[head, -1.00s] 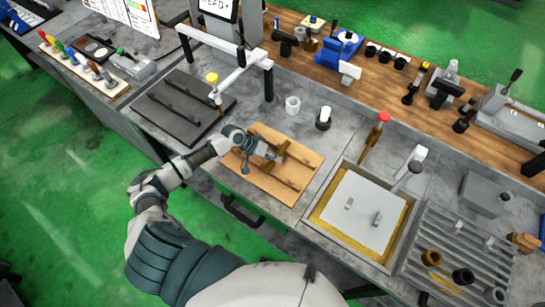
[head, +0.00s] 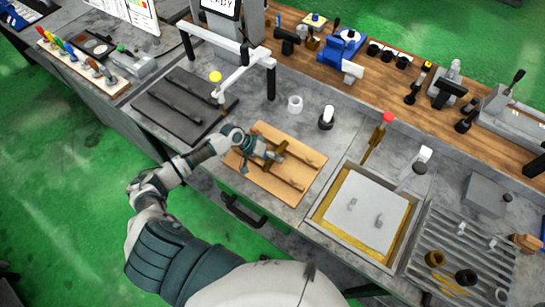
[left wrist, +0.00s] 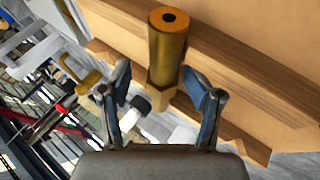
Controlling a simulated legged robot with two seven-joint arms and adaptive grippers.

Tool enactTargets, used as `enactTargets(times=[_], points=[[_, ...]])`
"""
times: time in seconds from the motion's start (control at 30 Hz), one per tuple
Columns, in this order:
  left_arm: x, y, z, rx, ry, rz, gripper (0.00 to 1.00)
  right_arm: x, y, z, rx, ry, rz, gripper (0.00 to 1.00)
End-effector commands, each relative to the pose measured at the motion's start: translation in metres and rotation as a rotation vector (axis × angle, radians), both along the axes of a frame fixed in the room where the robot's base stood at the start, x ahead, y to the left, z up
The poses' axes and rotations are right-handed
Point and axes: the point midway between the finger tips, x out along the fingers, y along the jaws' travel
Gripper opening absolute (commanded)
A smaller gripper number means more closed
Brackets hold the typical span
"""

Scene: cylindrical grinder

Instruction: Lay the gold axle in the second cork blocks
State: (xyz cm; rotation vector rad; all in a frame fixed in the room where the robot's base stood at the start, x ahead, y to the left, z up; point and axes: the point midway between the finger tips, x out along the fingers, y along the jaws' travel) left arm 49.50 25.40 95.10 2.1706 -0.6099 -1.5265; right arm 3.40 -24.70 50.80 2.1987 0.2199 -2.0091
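The gold axle (left wrist: 167,50) shows in the left wrist view as a gold cylinder with a dark hole in its end and a narrower part below. In the head view the axle (head: 282,150) is small and partly hidden by my gripper, above or on a tan wooden board (head: 262,184) with two brown rails. My left gripper (head: 270,155) is over this board. In the left wrist view its two blue-padded fingers (left wrist: 163,95) stand apart on either side of the axle, with gaps. I cannot tell which blocks are the second cork blocks. My right gripper is out of view.
A dark tray with two rails (head: 160,115) lies left of the board, beneath a white gantry (head: 232,78) with a yellow knob. A white cup (head: 295,104) and a white-topped dark piece (head: 327,118) stand behind the board. A framed basin (head: 345,215) is to the right.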

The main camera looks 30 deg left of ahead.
Motion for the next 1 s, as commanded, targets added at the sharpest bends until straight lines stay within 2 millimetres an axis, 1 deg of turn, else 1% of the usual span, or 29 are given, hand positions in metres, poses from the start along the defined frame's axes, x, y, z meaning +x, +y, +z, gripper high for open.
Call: enactTargets(times=[0.07,0.17,0.43,0.6,0.77,1.0], points=[[-0.002,0.005,0.006,0.002,-0.001,0.001,0.62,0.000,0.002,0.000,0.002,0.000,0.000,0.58],[-0.007,0.015,0.019,0.004,-0.003,0.002,0.62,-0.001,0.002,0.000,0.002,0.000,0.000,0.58],[-0.024,0.046,0.066,0.009,-0.003,0.002,0.62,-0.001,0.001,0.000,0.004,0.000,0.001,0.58],[-0.031,0.058,0.085,0.008,-0.002,0.003,0.62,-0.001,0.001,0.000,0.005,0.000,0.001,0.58],[-0.033,0.062,0.091,0.006,-0.002,0.001,0.62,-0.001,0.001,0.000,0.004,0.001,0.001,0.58],[-0.033,0.064,0.091,0.004,-0.003,0.002,0.62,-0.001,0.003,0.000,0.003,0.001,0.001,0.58]])
